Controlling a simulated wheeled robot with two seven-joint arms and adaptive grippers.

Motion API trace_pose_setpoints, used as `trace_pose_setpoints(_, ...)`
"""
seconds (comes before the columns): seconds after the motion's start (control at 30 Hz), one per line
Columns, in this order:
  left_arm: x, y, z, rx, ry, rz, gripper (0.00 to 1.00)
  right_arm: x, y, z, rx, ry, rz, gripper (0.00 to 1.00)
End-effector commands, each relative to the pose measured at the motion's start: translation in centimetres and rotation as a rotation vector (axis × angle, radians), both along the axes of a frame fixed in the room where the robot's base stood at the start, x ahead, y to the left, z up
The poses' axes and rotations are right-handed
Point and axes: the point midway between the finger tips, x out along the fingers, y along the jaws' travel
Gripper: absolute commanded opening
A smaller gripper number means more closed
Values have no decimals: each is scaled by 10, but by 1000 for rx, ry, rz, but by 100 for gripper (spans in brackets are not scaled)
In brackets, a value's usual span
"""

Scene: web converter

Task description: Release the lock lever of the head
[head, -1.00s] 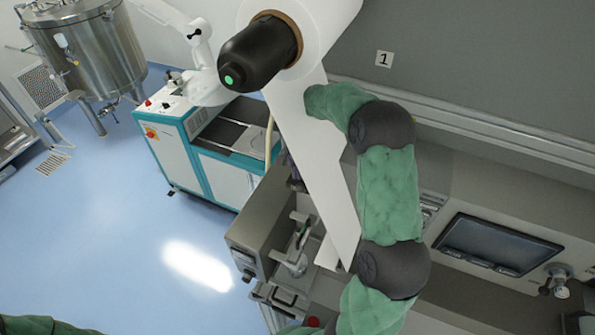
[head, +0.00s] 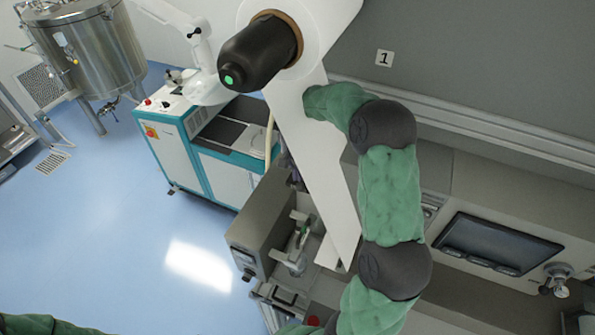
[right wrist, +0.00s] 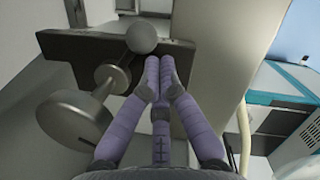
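My right gripper (right wrist: 160,62) has purple-grey fingers, with the two long fingertips together in the right wrist view. I see nothing held between them. A grey ball knob (right wrist: 142,38) lies just beyond and left of the tips; I cannot tell whether they touch. A metal shaft with a small disc (right wrist: 112,77) and a large round end (right wrist: 75,120) is to the left, by a dark bar (right wrist: 75,47). I cannot tell which part is the lock lever. In the head view the unit (head: 262,238) stands below centre, and I cannot make out my right gripper clearly.
A white and teal cabinet (head: 178,150) stands left of the unit and also shows in the right wrist view (right wrist: 290,115). A grey machine with a dark screen (head: 490,243) is at right. A steel tank (head: 90,50) is at the back left. The blue floor (head: 130,240) is open.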

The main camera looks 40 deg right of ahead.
Motion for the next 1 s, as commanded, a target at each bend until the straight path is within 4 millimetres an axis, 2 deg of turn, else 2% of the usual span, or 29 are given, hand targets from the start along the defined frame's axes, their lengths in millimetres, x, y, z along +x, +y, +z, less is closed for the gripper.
trace_pose_setpoints(0.57, 0, 0, 1, 0, 0, 0, 44, -6, 6, 0, 0, 1, 131, 0)
trace_pose_setpoints(0.77, 0, 0, 1, 0, 0, 0, 44, -12, 9, 0, 0, 1, 250, 0)
trace_pose_setpoints(1.0, 0, 0, 1, 0, 0, 0, 44, -24, 15, 0, 1, 1, 468, 0)
